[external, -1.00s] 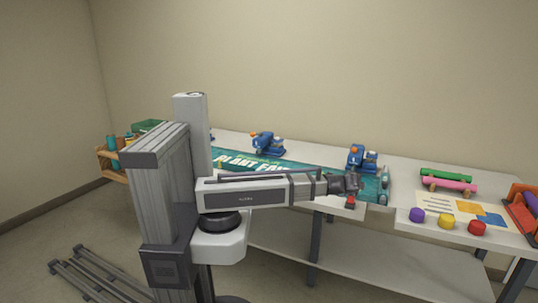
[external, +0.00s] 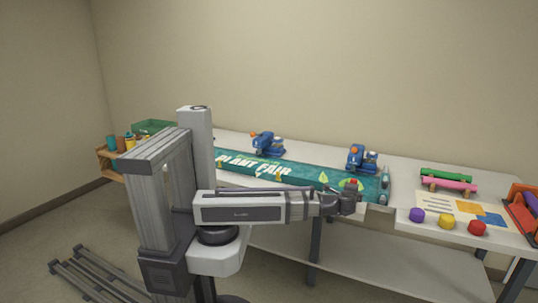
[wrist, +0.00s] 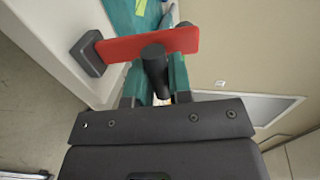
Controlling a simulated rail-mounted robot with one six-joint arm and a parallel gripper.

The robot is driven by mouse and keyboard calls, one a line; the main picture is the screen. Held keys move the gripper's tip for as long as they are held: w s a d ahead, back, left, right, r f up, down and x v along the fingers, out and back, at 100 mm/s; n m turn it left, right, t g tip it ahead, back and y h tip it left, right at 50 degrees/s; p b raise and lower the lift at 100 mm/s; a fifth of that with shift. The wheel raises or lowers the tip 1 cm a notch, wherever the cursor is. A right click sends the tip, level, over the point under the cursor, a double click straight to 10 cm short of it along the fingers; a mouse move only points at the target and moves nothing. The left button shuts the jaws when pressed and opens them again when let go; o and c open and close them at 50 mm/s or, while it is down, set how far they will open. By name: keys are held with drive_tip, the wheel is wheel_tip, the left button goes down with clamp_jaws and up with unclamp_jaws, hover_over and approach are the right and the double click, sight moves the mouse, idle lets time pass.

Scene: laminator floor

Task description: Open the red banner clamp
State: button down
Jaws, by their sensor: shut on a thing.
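The red banner clamp shows in the wrist view as a red bar (wrist: 150,45) with a dark square pad at its left end and a black round handle (wrist: 155,70). My gripper (wrist: 155,86) is shut on that handle, one finger on each side. In the external view a small red part of the clamp (external: 352,183) shows just above my gripper (external: 350,193), at the table's front edge. The teal "Plant Fair" banner (external: 300,176) lies along the table behind my arm. The clamp's base and the pad's contact with the table cannot be made out.
Two blue machines (external: 266,144) (external: 361,158) stand behind the banner. Purple, yellow and red knobs (external: 477,228) sit at the front right, near a printed sheet (external: 440,206). Green and pink rolls (external: 449,184) lie behind. A wooden rack (external: 112,158) is at far left.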

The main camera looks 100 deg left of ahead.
drive_tip(key=c, duration=1.1)
unclamp_jaws()
drive_tip(key=shift+o, duration=0.2)
drive_tip(key=p+v, duration=0.2)
drive_tip(key=v, duration=0.8)
drive_tip(key=shift+d, duration=0.35)
drive_tip(key=shift+s, duration=0.15)
drive_tip(key=s+d+f+n+g+h+p, duration=0.2)
drive_tip(key=s+d+f+g+h, duration=0.1)
drive_tip(key=f+h, duration=0.3)
drive_tip(key=s+d+r+g+h+p, duration=0.1)
drive_tip(key=s+d+h+p, duration=0.1)
drive_tip(key=d+h+p, duration=0.2)
drive_tip(key=s+d+r+n+h+p, duration=0.1)
drive_tip(key=s+d+h+p, duration=0.1)
drive_tip(key=d+h+p, duration=0.2)
drive_tip(key=d, duration=0.2)
drive_tip(key=shift+d+r+n+g+h, duration=0.3)
drive_tip(key=shift+d+r+g+h, duration=0.05)
drive_tip(key=shift+g+h, duration=0.05)
